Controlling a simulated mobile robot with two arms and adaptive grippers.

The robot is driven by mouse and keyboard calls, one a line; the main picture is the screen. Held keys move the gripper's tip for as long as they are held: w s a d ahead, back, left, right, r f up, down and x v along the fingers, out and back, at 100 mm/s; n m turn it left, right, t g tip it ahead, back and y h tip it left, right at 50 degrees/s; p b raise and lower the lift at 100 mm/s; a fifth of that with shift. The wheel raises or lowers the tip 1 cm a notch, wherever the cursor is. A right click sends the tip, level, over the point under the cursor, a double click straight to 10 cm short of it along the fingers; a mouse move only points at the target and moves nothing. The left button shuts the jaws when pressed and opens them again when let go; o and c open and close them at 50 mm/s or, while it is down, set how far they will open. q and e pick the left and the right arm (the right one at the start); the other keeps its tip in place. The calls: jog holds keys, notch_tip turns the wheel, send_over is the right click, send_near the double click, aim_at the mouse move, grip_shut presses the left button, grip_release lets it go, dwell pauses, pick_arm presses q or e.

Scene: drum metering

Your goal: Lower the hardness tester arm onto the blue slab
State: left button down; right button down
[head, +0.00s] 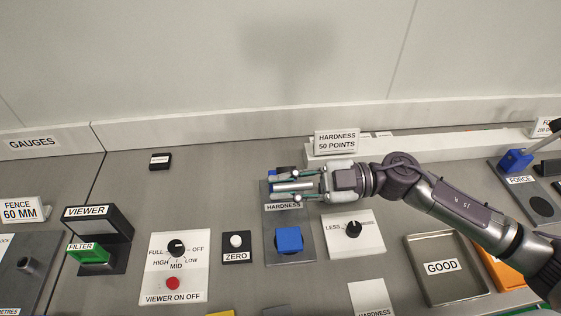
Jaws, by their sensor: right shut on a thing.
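The hardness tester (307,252) is a dark grey plate labelled HARDNESS, in the middle of the head view. The blue slab (289,239) lies on its near part, uncovered. My right gripper (283,187) reaches in from the right over the far part of the plate, fingers pointing left. It is shut on the tester arm (294,187), a pale metal bar between its fingers. The bar is beyond the slab and apart from it. A blue block behind the fingers is mostly hidden, as is the arm's hinge. My left gripper is not in view.
A LESS dial panel (367,236) stands right of the tester, below my forearm. A ZERO button box (236,248) is to its left. A HARDNESS 50 POINTS sign (337,142) stands behind. A GOOD tray (447,294) is at the near right.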

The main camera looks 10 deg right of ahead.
jog(key=shift+s+f+n+b, duration=1.15)
jog(key=shift+s+f, duration=0.6)
jog(key=shift+f, duration=0.2)
jog(key=c, duration=1.1)
grip_release()
jog(key=shift+d, duration=0.1)
jog(key=shift+d, duration=0.1)
jog(key=d, duration=1.2)
